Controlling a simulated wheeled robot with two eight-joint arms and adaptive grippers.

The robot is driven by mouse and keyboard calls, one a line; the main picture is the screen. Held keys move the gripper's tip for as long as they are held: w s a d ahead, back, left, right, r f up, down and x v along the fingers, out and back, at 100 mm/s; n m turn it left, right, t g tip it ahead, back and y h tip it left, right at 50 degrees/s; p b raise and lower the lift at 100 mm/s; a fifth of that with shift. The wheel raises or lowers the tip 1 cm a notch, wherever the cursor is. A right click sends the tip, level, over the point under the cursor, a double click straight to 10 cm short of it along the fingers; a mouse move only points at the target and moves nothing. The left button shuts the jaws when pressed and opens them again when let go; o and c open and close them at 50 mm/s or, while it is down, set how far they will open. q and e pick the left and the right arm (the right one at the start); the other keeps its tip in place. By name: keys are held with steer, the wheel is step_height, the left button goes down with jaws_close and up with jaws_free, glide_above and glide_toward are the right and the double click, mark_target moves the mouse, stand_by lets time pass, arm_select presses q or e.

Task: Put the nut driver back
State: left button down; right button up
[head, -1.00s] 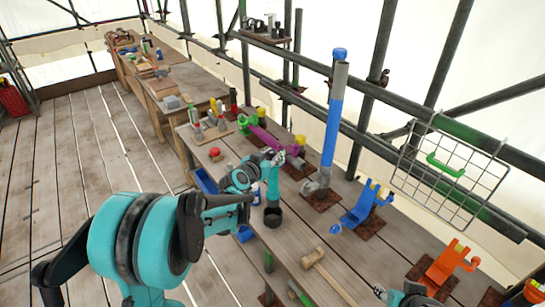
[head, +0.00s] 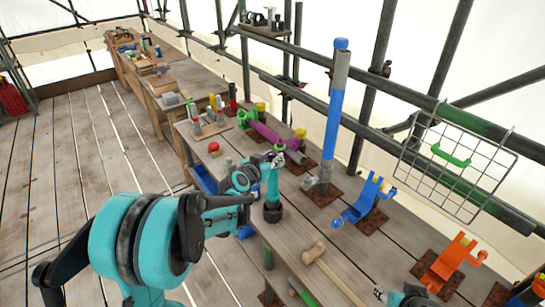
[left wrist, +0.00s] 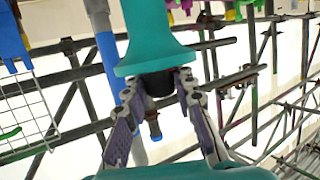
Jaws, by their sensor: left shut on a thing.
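The nut driver (head: 272,188) has a teal handle pointing down and a dark collar at its upper end. My left gripper (head: 277,157) is shut on that collar. The left wrist view, which looks upside down, shows the flared teal end of the nut driver (left wrist: 155,45), with the two fingers of my left gripper (left wrist: 158,88) on the dark part. A black round cup (head: 272,214) stands on the bench directly under the handle. The handle's lower end meets its rim; how deep it sits is hidden. My right gripper (head: 388,295) shows only partly at the bottom edge.
A wooden mallet (head: 318,255) lies on the bench in front. A tall blue pole (head: 332,130) stands behind, beside a blue bracket (head: 369,200) and an orange bracket (head: 449,262). A wire basket (head: 455,175) hangs on the rail. A red knob (head: 213,147) is further left.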

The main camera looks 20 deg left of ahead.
arm_select(q)
step_height(320, 180, down, 7)
steer(key=b, duration=0.5)
steer(key=shift+b, duration=0.35)
steer(key=c, duration=0.6)
jaws_free()
steer(key=shift+o, duration=0.2)
steer(key=shift+f, duration=0.3)
steer(key=shift+f+b, duration=0.35)
steer(key=shift+b, duration=0.25)
steer(key=p, duration=0.2)
glide_toward(273, 174)
steer(key=w+f, duration=0.2)
steer(key=shift+w+a, duration=0.25)
steer(key=shift+w, duration=0.05)
stand_by(0.5)
